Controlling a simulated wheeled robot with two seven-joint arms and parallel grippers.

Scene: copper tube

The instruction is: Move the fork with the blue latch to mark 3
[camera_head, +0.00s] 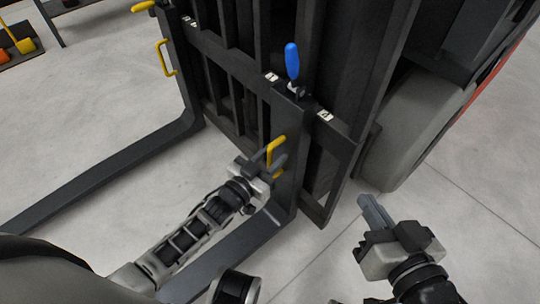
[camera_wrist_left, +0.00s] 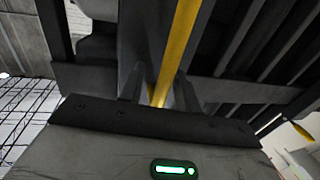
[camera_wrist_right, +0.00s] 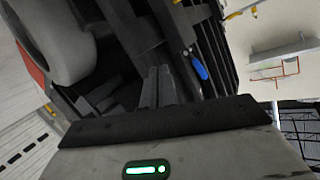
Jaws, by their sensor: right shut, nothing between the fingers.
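The blue latch (camera_head: 292,60) stands upright on top of the right-hand fork (camera_head: 288,140), by the carriage's upper bar. It also shows in the right wrist view (camera_wrist_right: 200,67). A yellow handle (camera_head: 278,147) is on this fork's shank. My left gripper (camera_head: 270,160) is at the handle. In the left wrist view, its fingers (camera_wrist_left: 160,90) stand apart on either side of the yellow bar (camera_wrist_left: 175,50), with gaps visible. My right gripper (camera_head: 372,207) is shut and empty, right of the fork. White mark labels (camera_head: 271,76) sit along the bar; their numbers are too small to read.
The other fork (camera_head: 110,170), with its own yellow handle (camera_head: 163,57) and yellow latch (camera_head: 142,6), is to the left. A grey wheel (camera_head: 410,130) of the truck is at the right. The floor (camera_head: 330,260) beside my right gripper is clear.

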